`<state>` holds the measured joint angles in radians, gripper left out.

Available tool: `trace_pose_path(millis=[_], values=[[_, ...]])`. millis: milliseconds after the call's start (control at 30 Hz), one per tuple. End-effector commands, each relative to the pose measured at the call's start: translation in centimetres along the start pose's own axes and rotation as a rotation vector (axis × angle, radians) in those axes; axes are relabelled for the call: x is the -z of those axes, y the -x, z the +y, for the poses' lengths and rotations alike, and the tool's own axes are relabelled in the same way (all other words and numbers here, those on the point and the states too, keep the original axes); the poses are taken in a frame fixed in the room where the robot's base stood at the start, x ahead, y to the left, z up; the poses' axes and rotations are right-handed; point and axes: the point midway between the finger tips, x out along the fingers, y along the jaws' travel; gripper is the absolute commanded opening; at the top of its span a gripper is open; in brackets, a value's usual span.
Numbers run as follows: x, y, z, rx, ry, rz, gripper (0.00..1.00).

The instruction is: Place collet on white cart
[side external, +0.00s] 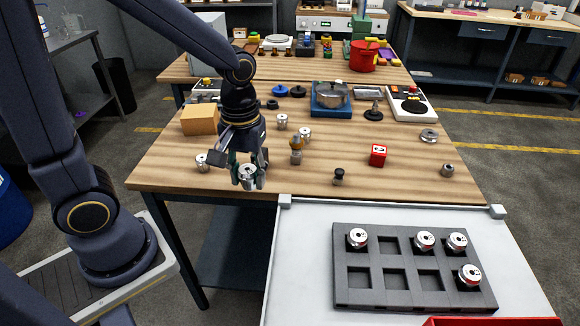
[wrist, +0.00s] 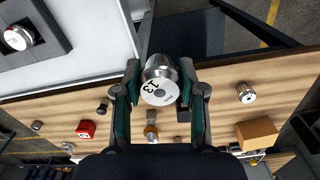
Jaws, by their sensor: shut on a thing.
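My gripper (side external: 248,172) is shut on a silver collet (side external: 247,172) near the front left edge of the wooden table. In the wrist view the collet (wrist: 160,82) sits between the two green-padded fingers, and its white face bears the number 13. The white cart (side external: 300,240) stands in front of the table, to the right of my gripper in the side view. On it lies a dark grey rack (side external: 415,310) with square pockets; several collets sit in some pockets and others are empty. In the wrist view the cart (wrist: 90,40) is at the upper left.
Other collets (side external: 202,162) stand on the wooden table (side external: 170,180). Near my gripper are a cardboard box (side external: 199,120), a brass-topped part (side external: 296,149), a red block (side external: 378,155) and a small dark knob (side external: 338,176). A red bin (side external: 490,322) edges the cart's front. The cart's left strip is clear.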

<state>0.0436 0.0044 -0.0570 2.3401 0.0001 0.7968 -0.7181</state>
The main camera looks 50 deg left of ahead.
Motion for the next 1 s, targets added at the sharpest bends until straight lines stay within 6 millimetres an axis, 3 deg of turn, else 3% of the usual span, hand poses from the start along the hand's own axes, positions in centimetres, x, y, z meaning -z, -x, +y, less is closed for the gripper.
trace_pose_path(millis=[33,200,400,600,733,1000], values=[[-2.8,0.3,1.0,-0.002,-0.045,0.003,0.0],[-10.7,0.7,2.0,-0.002,-0.203,0.003,0.0],[-16.8,1.1,1.6,-0.002,-0.459,0.001,0.0],[-19.3,1.8,2.0,-0.001,-0.597,0.0,0.0],[-19.4,1.3,3.0,0.004,-0.619,-0.003,0.0],[-17.1,-1.8,9.3,0.006,-0.616,-0.003,0.0]])
